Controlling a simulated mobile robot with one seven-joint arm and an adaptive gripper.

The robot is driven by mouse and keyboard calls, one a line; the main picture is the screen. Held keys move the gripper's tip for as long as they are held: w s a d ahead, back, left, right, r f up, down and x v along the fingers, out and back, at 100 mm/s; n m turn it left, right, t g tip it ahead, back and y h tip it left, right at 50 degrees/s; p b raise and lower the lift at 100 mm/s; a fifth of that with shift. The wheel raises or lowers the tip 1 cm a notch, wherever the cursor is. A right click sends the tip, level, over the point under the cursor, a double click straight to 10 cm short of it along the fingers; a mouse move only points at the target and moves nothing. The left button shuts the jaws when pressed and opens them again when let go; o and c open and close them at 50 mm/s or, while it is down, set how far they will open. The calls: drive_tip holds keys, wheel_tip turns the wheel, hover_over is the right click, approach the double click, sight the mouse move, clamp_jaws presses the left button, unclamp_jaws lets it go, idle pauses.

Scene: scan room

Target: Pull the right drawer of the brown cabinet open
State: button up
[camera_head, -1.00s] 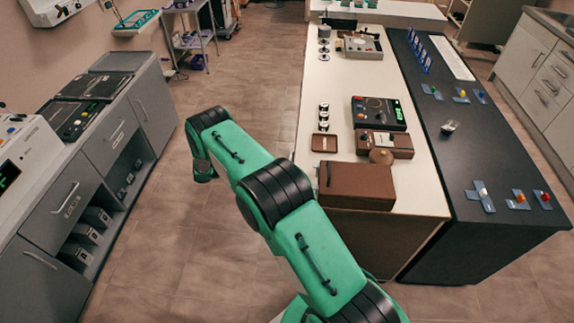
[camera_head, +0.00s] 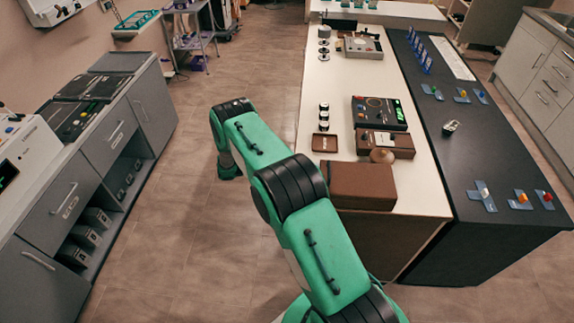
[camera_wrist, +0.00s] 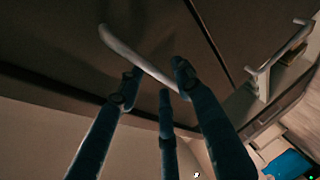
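The brown cabinet (camera_head: 385,240) is the white-topped island right of my arm in the head view; its drawer fronts face away from that camera. The wrist view shows a dark brown drawer front (camera_wrist: 150,25) close up, with a pale bar handle (camera_wrist: 135,52) running slantwise. My gripper (camera_wrist: 157,80) is open, its dark blue fingers spread around the lower end of the handle; I cannot tell whether they touch it. A dark seam parts this front from the panel on the right, which has another pale handle (camera_wrist: 280,48). My gripper is hidden in the head view.
A brown box (camera_head: 362,185), small cases and a black device (camera_head: 378,113) stand on the white top. A black counter (camera_head: 480,150) adjoins it on the right. Grey cabinets (camera_head: 80,180) line the left side. The tiled floor (camera_head: 170,235) between is clear.

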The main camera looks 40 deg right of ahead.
drive_tip(key=shift+c, duration=0.5)
clamp_jaws()
drive_tip(key=shift+w+a, duration=0.1)
drive_tip(key=w+a+b, duration=0.5)
drive_tip(key=w+a, duration=1.8)
drive_tip(key=shift+w+a+f, duration=0.15)
drive_tip(key=shift+w+a, duration=0.1)
drive_tip(key=shift+a, duration=0.05)
drive_tip(key=shift+o, duration=0.5)
unclamp_jaws()
